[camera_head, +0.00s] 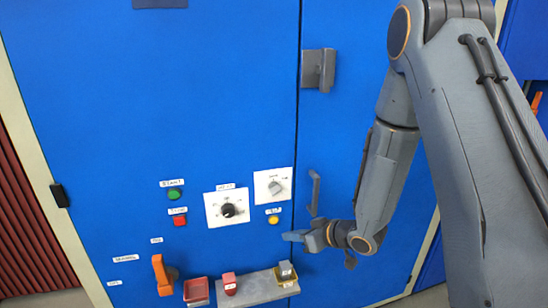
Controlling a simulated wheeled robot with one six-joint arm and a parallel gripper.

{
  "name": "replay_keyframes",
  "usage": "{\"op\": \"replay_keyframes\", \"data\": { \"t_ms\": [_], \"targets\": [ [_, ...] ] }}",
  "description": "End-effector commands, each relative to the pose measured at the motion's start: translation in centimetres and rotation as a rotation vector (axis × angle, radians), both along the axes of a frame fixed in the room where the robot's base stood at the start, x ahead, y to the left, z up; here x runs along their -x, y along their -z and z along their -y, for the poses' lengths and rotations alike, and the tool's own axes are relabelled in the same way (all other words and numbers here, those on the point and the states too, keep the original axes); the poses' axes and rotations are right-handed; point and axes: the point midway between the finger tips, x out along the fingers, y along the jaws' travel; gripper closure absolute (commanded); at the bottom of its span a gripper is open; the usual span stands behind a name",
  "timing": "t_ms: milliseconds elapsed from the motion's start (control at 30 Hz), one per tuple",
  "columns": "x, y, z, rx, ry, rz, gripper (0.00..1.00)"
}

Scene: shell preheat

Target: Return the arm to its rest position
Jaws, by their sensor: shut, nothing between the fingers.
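My arm (390,170) reaches down from the upper right in front of a blue cabinet. My gripper (292,237) is shut and empty. It points left, just below and right of a yellow button (273,219). I cannot tell whether its tip touches the panel.
The blue cabinet (110,90) carries a green button (174,195), a red button (180,221), a black knob (229,210) and a grey knob (275,187). A door handle (314,193) stands behind my gripper. Below are an orange lever (161,275) and a grey ledge (257,288) with small blocks.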

Motion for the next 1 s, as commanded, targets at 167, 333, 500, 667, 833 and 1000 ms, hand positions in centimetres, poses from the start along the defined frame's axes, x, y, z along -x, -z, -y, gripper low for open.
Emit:
{"op": "replay_keyframes", "data": {
  "t_ms": [167, 333, 500, 667, 833, 1000],
  "targets": [
    [-0.5, -2.3, 5.6, 0.217, 0.186, -0.065, 1.0],
    [2.8, -4.7, 11.2, 0.387, 0.378, -0.213, 1.0],
    [9.3, -7.1, 14.5, 0.478, 0.526, -0.421, 1.0],
    [16.1, -9.0, 15.0, 0.494, 0.604, -0.621, 1.0],
    [20.5, -10.1, 14.1, 0.476, 0.626, -0.755, 1.0],
    [21.8, -10.4, 13.9, 0.47, 0.627, -0.796, 1.0]
  ]
}}
